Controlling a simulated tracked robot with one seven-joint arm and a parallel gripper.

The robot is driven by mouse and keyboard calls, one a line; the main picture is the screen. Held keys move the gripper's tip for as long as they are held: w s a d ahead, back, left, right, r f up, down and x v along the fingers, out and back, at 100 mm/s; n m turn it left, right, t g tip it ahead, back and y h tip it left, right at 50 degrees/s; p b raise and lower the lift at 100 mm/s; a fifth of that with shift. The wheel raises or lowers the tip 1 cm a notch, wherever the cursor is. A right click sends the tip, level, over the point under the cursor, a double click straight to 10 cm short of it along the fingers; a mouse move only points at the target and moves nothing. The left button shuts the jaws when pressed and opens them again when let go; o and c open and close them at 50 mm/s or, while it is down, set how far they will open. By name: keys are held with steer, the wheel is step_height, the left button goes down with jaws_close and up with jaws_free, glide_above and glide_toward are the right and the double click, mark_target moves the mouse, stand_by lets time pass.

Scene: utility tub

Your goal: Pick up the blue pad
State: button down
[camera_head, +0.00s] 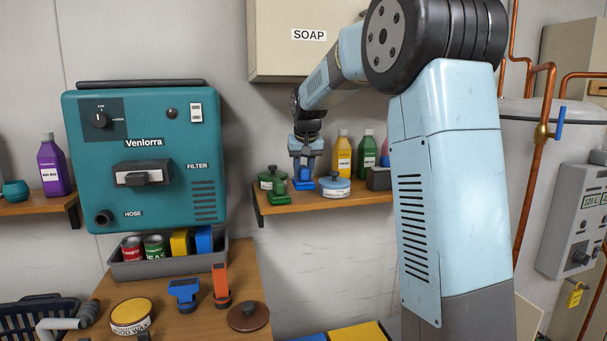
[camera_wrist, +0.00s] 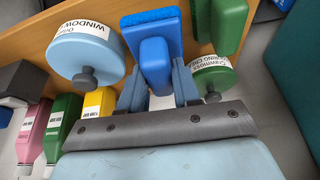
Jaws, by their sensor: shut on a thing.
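The blue pad (camera_wrist: 152,18) has a rounded blue grip and shows at the top middle of the wrist view. My gripper (camera_wrist: 159,86) is shut on its grip, one finger on each side. In the head view the blue pad (camera_head: 304,182) is at the front of the wall shelf, below my gripper (camera_head: 306,163), which comes from above. I cannot tell whether the pad touches the shelf. My fingers hide part of the grip.
A green pad (camera_head: 278,195) is close on the left and a light-blue tin (camera_head: 335,186) close on the right, on the shelf (camera_head: 330,201). A green tin (camera_head: 270,177) stands behind. Yellow (camera_head: 343,155) and green (camera_head: 367,156) bottles stand at the back.

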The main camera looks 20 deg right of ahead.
steer(key=s+a, duration=0.1)
steer(key=s, duration=1.6)
steer(key=shift+a, duration=0.15)
